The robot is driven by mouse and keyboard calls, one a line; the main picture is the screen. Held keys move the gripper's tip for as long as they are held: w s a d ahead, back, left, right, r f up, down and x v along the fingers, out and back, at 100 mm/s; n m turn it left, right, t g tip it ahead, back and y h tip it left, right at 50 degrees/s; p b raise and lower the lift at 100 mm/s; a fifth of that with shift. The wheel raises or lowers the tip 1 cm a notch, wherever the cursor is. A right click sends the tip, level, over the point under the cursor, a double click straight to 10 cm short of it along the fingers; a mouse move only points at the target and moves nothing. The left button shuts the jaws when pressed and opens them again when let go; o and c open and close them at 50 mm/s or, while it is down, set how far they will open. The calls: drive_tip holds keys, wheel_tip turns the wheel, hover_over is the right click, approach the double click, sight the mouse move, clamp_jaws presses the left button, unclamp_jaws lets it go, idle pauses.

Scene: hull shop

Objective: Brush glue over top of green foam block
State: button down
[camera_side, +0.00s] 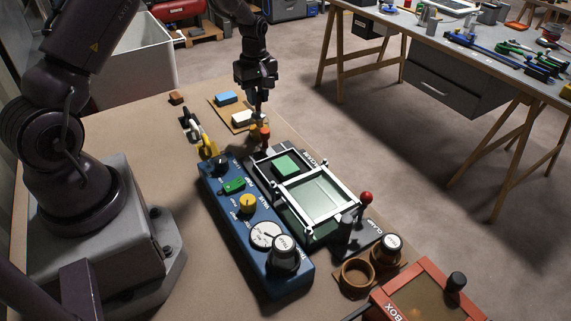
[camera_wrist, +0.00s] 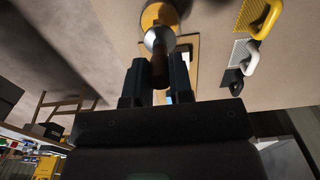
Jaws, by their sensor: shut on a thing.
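The green foam block (camera_side: 285,166) sits inside a white-framed clamp fixture (camera_side: 318,190) in the side view. My gripper (camera_side: 258,108) is upright beyond the fixture's far end, apart from the block. In the wrist view its two fingers (camera_wrist: 160,82) are shut on the brown handle of a brush (camera_wrist: 159,68). A silver round part (camera_wrist: 158,39) shows at the brush's far end. A yellow round thing (camera_wrist: 158,14) lies behind that end; I cannot tell whether they touch. The bristles are hidden.
A tan board (camera_side: 217,106) holds a blue block (camera_side: 226,98) and a white block (camera_side: 242,118). A blue control box (camera_side: 260,240) runs beside the fixture. Red-knobbed clamp levers (camera_side: 366,198) rise at its ends. Handled tools (camera_side: 192,124) lie left of the board.

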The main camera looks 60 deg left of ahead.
drive_tip(key=shift+r, duration=2.65)
drive_tip(key=shift+d, duration=0.1)
drive_tip(key=d+r+m, duration=0.1)
drive_tip(key=d+m, duration=0.9)
drive_tip(key=d, duration=0.7)
drive_tip(key=shift+s+d+f+m, duration=0.35)
drive_tip(key=shift+f+m, duration=0.55)
drive_tip(key=shift+m, duration=0.45)
drive_tip(key=shift+s+d+f+m, duration=0.3)
drive_tip(key=shift+f+m, duration=0.65)
drive_tip(key=shift+m, duration=0.35)
drive_tip(key=shift+s+d+f+m, duration=0.35)
drive_tip(key=shift+f+m, duration=0.55)
drive_tip(key=shift+m, duration=0.45)
drive_tip(key=shift+f, duration=0.3)
drive_tip(key=shift+a, duration=0.1)
